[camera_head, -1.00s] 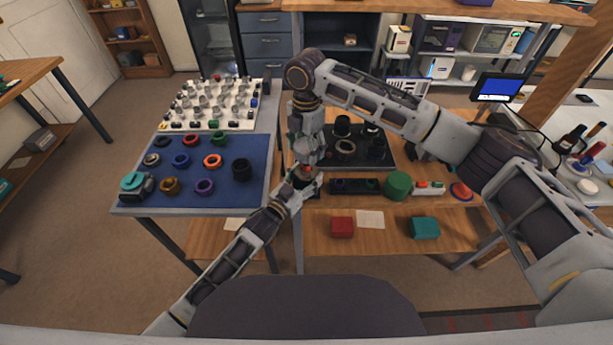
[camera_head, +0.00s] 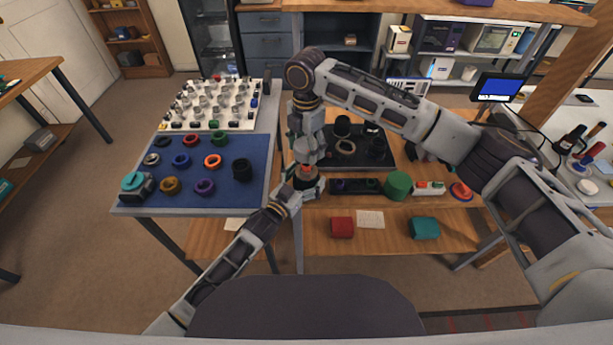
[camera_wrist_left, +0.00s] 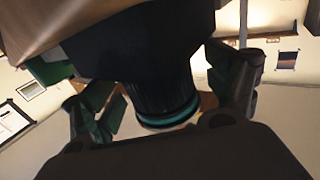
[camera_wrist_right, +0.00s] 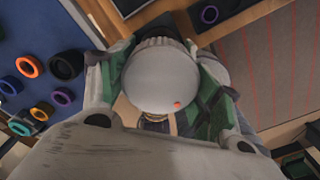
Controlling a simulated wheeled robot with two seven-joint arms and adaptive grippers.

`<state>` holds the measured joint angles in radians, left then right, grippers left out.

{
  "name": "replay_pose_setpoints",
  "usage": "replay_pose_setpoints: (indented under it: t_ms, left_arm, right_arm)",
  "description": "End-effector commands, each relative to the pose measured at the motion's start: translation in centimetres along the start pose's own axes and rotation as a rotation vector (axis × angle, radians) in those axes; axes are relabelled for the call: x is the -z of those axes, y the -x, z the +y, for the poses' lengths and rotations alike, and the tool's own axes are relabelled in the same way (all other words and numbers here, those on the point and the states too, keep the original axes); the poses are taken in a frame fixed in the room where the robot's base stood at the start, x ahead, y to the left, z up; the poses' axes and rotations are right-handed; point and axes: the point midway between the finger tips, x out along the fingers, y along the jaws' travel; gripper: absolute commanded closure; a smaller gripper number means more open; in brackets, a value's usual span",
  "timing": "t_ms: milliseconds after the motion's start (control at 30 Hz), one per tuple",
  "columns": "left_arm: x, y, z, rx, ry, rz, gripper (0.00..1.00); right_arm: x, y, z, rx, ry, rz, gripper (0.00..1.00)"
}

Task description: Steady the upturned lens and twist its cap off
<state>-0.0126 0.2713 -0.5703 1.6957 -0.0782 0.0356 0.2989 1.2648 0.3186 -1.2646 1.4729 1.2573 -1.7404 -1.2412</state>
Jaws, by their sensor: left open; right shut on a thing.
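The lens shows in the left wrist view as a dark barrel (camera_wrist_left: 165,95) with a teal ring, its narrow end between the fingers of my left gripper (camera_wrist_left: 168,108). Those fingers stand open, with a gap at each side. In the head view my left gripper (camera_head: 304,184) is low at the table's near left edge. My right gripper (camera_head: 307,160) comes down from above it. In the right wrist view, its green-padded fingers are shut on the round pale grey cap (camera_wrist_right: 160,78), which has a small red dot. Whether the cap is still touching the lens is hidden.
A blue mat (camera_head: 222,172) with several coloured rings lies on the left table, behind it a white tray (camera_head: 212,123) of small parts. Right of my grippers are a black bar (camera_head: 355,187), a green cylinder (camera_head: 398,185) and a dark mat (camera_head: 385,163) with lens parts.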

Motion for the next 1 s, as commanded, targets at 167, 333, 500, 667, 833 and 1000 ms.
replay_pose_setpoints:
  t_ms: [167,333,500,667,833,1000]
  left_arm:
    - [0.3,0.8,0.0,0.0,0.0,-0.001,0.13]
    - [0.5,1.6,0.0,0.0,0.0,-0.001,0.13]
    - [0.7,2.4,0.0,0.0,0.0,-0.001,0.13]
    - [0.8,3.1,0.0,0.0,0.0,0.0,0.13]
    - [1.0,3.9,0.0,0.001,0.0,-0.002,0.13]
    - [1.2,4.7,0.0,0.0,0.0,-0.001,0.13]
  right_arm:
    - [0.0,0.7,0.0,0.0,0.0,0.0,0.58]
    - [0.0,1.4,0.0,0.0,0.0,0.0,0.58]
    - [0.0,2.0,0.0,0.0,0.0,0.0,0.58]
    - [0.0,2.5,0.0,0.0,0.0,0.0,0.58]
    - [0.0,3.1,0.0,0.0,0.0,0.0,0.58]
    - [0.0,3.7,0.0,0.0,0.0,0.0,0.58]
